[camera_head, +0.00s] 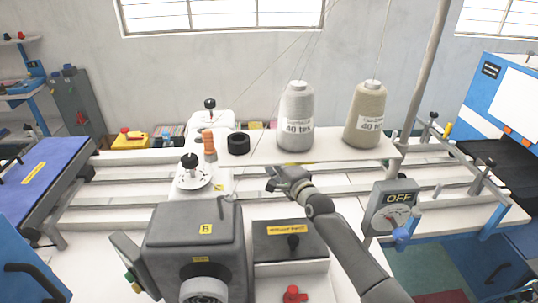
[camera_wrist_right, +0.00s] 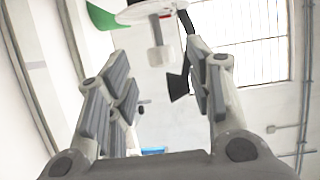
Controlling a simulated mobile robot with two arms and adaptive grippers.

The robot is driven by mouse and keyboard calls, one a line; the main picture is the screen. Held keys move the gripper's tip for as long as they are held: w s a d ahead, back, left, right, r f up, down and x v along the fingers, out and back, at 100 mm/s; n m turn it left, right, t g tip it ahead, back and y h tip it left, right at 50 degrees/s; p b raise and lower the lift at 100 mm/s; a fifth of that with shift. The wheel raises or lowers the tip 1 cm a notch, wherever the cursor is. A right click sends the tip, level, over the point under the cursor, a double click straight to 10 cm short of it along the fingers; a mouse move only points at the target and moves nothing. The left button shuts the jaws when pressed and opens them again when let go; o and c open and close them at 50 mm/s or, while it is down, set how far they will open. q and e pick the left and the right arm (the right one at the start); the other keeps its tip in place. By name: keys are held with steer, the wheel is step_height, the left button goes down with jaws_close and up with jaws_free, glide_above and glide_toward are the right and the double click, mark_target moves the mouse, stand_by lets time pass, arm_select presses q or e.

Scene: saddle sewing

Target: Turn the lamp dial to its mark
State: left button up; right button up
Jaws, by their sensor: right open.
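My right gripper (camera_head: 272,180) is open and empty above the white table, with its fingers pointing left. In the right wrist view its open fingers (camera_wrist_right: 162,88) frame a pale disc (camera_wrist_right: 150,10) with a pale knob-like stem (camera_wrist_right: 158,50) at the top, apart from the fingers. In the head view a white marked disc (camera_head: 194,180) with a black knob (camera_head: 189,160) stands left of the gripper. A grey box marked OFF (camera_head: 398,198) with a round face and a blue knob (camera_head: 401,236) stands to its right. I cannot tell which is the lamp dial. My left gripper is not in view.
Two thread cones, grey (camera_head: 296,125) and beige (camera_head: 365,120), stand on a white shelf behind the gripper. A dark grey machine marked B (camera_head: 195,235) and a dark-topped box (camera_head: 275,242) are in front. Pale rails cross the table.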

steer(key=shift+b+x, duration=0.35)
steer(key=shift+x, duration=1.85)
steer(key=c, duration=1)
steer(key=t+b, duration=0.1)
steer(key=b, duration=0.4)
steer(key=f+t+y+b, duration=0.1)
steer(key=b, duration=0.4)
steer(key=shift+n, duration=0.4)
steer(key=shift+c, duration=0.2)
steer(key=shift+r+t+b, duration=0.25)
steer(key=shift+t+b, duration=0.05)
steer(key=shift+b, duration=0.4)
steer(key=o, duration=1)
steer(key=shift+r, duration=0.1)
